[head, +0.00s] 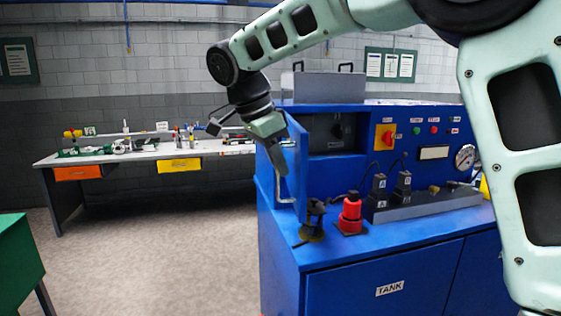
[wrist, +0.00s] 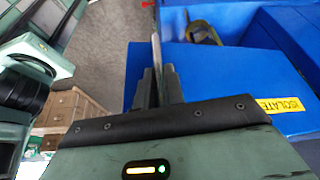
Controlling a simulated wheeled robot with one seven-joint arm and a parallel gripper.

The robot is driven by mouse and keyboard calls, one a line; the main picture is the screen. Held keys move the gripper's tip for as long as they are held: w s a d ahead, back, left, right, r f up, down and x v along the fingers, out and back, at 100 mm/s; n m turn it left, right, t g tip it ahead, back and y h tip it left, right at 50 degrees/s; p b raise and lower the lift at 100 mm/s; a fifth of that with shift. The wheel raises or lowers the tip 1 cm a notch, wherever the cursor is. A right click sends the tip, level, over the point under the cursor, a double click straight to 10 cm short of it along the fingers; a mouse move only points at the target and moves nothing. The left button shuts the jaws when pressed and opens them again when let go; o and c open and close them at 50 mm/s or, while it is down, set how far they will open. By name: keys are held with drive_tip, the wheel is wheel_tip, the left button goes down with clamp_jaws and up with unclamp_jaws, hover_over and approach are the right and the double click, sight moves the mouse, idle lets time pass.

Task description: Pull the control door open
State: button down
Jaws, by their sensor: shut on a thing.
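The blue control door (head: 298,150) stands swung out from the left front of the blue machine, seen nearly edge-on in the head view. A dark recess with a knob (head: 337,131) shows beside it. A thin metal handle (head: 283,190) runs along the door's outer side; it shows as a grey bar in the wrist view (wrist: 156,52). My gripper (head: 279,170) is at this handle, and its fingers in the wrist view (wrist: 158,82) are shut on it. The exact contact of the fingertips is partly hidden.
The blue machine's counter (head: 400,230) holds a red part (head: 350,214) and a black-and-brass fitting (head: 312,222) close below the door. A workbench (head: 150,152) stands at the back left. A green cabinet (head: 18,262) is at the lower left. The floor between is clear.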

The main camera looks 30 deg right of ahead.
drive_tip(key=c, duration=1.5)
unclamp_jaws()
drive_tip(key=shift+r, duration=0.1)
drive_tip(key=v, duration=1.7)
drive_tip(key=shift+r+p, duration=0.2)
drive_tip(key=shift+p, duration=0.15)
drive_tip(key=shift+f, duration=0.1)
